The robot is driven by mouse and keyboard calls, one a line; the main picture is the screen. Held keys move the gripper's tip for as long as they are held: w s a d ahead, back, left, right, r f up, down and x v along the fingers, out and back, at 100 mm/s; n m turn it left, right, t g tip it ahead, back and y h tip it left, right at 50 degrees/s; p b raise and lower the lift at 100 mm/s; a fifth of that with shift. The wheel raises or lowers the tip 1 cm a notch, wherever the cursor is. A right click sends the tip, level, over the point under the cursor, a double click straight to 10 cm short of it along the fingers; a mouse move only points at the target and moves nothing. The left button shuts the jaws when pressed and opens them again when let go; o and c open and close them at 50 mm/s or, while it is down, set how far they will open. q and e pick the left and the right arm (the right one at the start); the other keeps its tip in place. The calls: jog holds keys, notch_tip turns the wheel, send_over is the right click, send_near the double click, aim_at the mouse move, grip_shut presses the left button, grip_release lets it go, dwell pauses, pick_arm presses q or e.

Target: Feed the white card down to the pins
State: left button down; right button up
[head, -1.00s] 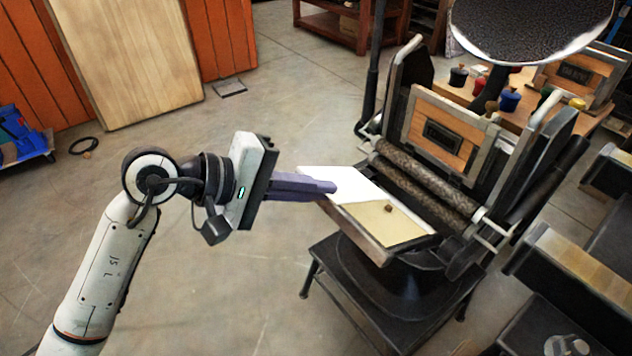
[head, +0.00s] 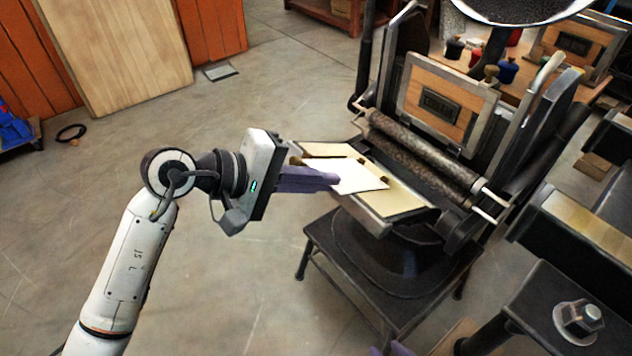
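The white card (head: 358,174) lies over the middle of the tan-covered press bed (head: 402,204), turned at an angle to it. My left gripper (head: 336,181) is at the card's left edge, its purple fingers together with the card's edge between them. One small brown pin (head: 386,182) shows by the card's right edge. Another small brown piece (head: 296,161), perhaps a pin, shows at the bed's left end. I cannot tell whether the card touches either one. Only purple tips of my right gripper (head: 390,349) show at the bottom edge.
Behind the bed are the ink rollers (head: 420,157) and a framed wooden block (head: 443,106). A round ink disc (head: 520,8) is above. A black stool-like stand (head: 345,255) is below the bed. A dark bench with a bolt (head: 580,318) is at right. Open floor lies left.

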pick_arm(q)
jog(key=c, duration=2.5)
grip_release()
jog(key=o, duration=0.5)
jog(key=v, duration=0.4)
jog(key=shift+s+r, duration=0.15)
jog(key=shift+s, duration=0.3)
